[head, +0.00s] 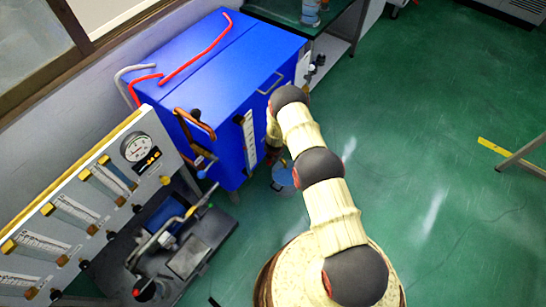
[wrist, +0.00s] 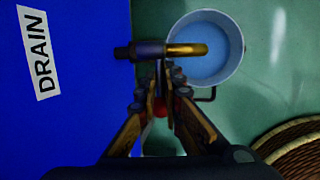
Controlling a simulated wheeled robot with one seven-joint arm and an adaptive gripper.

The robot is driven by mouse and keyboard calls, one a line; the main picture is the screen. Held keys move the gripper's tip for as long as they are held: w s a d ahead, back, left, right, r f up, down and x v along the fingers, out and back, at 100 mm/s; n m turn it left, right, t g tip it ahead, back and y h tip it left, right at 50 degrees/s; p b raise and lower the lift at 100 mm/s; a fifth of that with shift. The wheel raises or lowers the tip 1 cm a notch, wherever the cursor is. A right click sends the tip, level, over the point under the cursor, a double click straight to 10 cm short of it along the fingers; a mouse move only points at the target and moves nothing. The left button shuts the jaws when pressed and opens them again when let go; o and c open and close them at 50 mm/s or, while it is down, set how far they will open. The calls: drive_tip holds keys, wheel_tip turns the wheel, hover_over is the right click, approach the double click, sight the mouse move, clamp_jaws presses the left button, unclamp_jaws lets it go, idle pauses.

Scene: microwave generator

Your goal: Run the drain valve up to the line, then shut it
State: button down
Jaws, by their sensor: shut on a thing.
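The drain valve (wrist: 148,50) sticks out from the blue cabinet beside the DRAIN label (wrist: 42,52), and its brass spout (wrist: 190,49) reaches over the bucket. My gripper (wrist: 165,90) is shut on the valve's handle, just below the valve body in the wrist view. A bit of red shows between the fingers; most of the handle is hidden. The bucket (wrist: 232,50) stands on the floor with a pale blue inside. I cannot make out a fill line or a falling stream. In the head view the bucket (head: 283,180) is partly behind my arm.
The blue cabinet (head: 215,75) has red and orange pipes. A gauge panel (head: 95,190) and a pump unit (head: 175,240) stand to its left. A dark bench (head: 345,25) is behind. A woven round thing (wrist: 295,150) shows at lower right. Green floor is open to the right.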

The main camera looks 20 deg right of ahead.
drive_tip(key=c, duration=2)
unclamp_jaws()
drive_tip(key=shift+o, duration=0.2)
drive_tip(key=v, duration=1.2)
drive_tip(key=shift+w+d, duration=0.1)
